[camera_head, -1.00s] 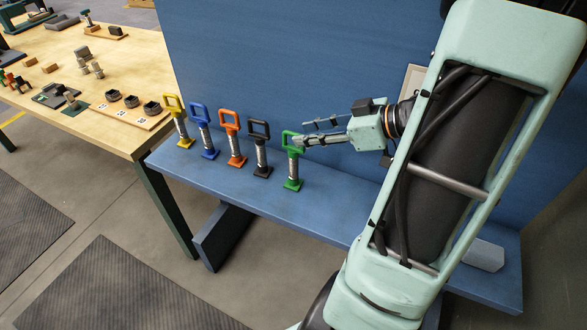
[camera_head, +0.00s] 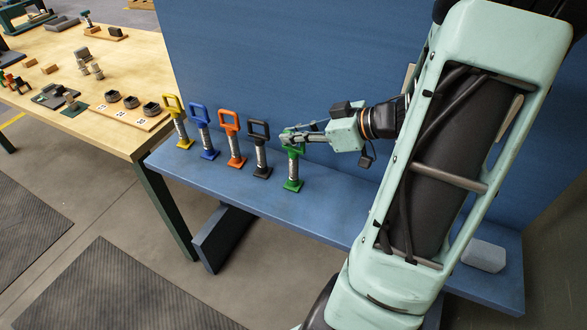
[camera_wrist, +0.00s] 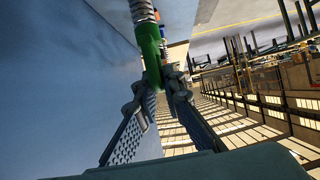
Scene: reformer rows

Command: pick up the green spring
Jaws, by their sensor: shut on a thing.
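The green spring (camera_head: 293,170) stands upright at the right end of a row of springs on the blue bench (camera_head: 330,211). It has a green square base, a silver coil and a green top handle. My gripper (camera_head: 291,136) reaches in from the right and is shut on the handle, covering much of it. In the wrist view, the green handle (camera_wrist: 151,45) comes down between the two fingers of my gripper (camera_wrist: 160,90), with the coil at the top edge. The base still appears to rest on the bench.
Black (camera_head: 260,150), orange (camera_head: 233,140), blue (camera_head: 203,132) and yellow (camera_head: 177,122) springs stand in a row to the left, the black one close by. A blue panel (camera_head: 290,60) rises behind. A grey block (camera_head: 484,256) lies at the bench's right. A wooden table (camera_head: 60,62) is at left.

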